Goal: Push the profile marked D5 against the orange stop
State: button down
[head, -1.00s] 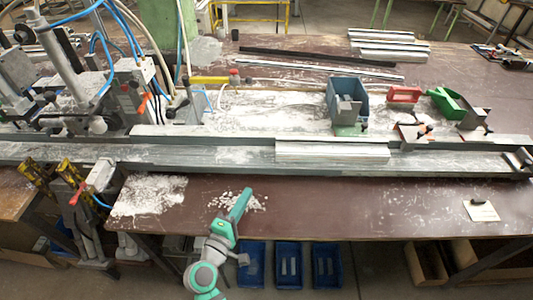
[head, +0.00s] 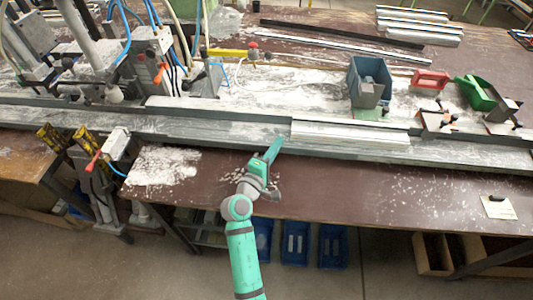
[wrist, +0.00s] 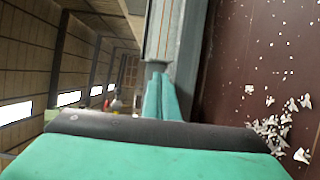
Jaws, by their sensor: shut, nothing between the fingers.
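A pale silver profile (head: 350,134) lies lengthwise on the long metal rail; I can read no D5 mark on it. My gripper (head: 276,144) is shut and empty at the front edge of the rail, just left of the profile's left end. In the wrist view the closed teal fingers (wrist: 165,82) point at the near end of the profile (wrist: 163,30); I cannot tell whether they touch it. A block with orange-brown faces (head: 437,121) stands at the rail to the right; I cannot tell whether it is the orange stop.
The rail (head: 220,128) runs across the table. A blue bin (head: 368,84), a red bin (head: 431,79) and a green bin (head: 473,92) stand behind it. Clamping machinery (head: 110,60) is at the left. The brown table front (head: 330,185) is mostly clear, with white shavings (head: 163,166) at left.

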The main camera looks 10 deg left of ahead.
jog(key=shift+w+d, duration=0.3)
jog(key=shift+d, duration=0.3)
jog(key=shift+w+d, duration=0.3)
jog(key=shift+d, duration=0.25)
